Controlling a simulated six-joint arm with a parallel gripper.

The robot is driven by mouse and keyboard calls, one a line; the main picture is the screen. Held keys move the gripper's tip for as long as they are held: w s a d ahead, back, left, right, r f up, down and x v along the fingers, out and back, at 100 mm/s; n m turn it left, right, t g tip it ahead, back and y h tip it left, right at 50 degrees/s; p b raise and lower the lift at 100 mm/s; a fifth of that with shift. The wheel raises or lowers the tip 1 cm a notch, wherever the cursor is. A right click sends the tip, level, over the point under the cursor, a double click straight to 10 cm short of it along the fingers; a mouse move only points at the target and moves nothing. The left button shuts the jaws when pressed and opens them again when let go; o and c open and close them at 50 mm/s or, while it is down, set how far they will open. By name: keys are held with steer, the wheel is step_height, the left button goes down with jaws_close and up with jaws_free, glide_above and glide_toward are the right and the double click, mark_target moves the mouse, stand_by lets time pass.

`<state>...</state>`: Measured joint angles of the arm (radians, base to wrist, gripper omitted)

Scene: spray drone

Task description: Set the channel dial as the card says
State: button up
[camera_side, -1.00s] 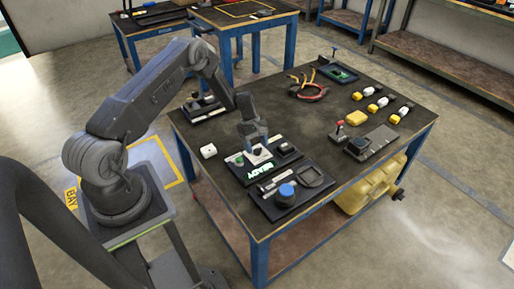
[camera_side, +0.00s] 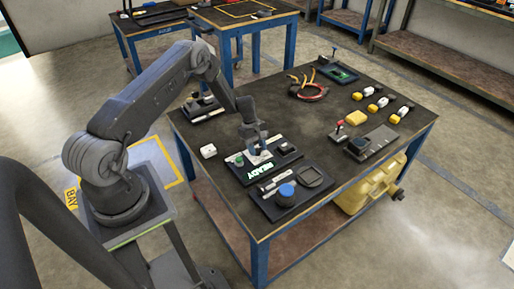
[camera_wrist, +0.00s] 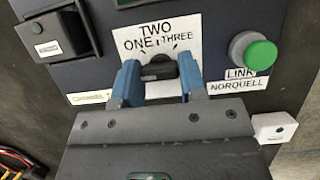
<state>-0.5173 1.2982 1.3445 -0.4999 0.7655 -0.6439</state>
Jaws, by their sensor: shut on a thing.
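The dial is a dark knob (camera_wrist: 158,68) on a white plate (camera_wrist: 187,30) lettered ONE, TWO and THREE, on a dark panel. My gripper (camera_wrist: 158,78) has its two blue fingers on either side of the knob and is shut on it. Which mark the knob points to is hard to tell. A label reading CHANNEL (camera_wrist: 90,98) lies to the left of it. In the side view my gripper (camera_side: 251,139) is down at the panel, beside a lit READY sign (camera_side: 270,168). I cannot make out a setting card.
A green button (camera_wrist: 260,54) marked LINK and NORQUELL stands right of the dial. A dark hinged-looking block (camera_wrist: 55,38) is at left. A white block (camera_side: 208,151) lies beside the panel. A front panel has a blue round knob (camera_side: 286,190). Red-handled pliers (camera_side: 310,92) lie farther back.

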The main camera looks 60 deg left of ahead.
steer(key=shift+m, duration=0.4)
steer(key=m+g, duration=0.1)
steer(key=m, duration=0.2)
steer(key=shift+w+m+g, duration=0.1)
steer(key=shift+m+g, duration=0.2)
steer(key=shift+g, duration=0.1)
steer(key=shift+m+g+y, duration=0.5)
steer(key=shift+m+g, duration=0.2)
steer(key=shift+m, duration=1.5)
steer(key=o, duration=0.9)
steer(key=shift+r, duration=0.1)
steer(key=v, duration=1.3)
steer(key=shift+w+r, duration=0.15)
steer(key=shift+r, duration=0.2)
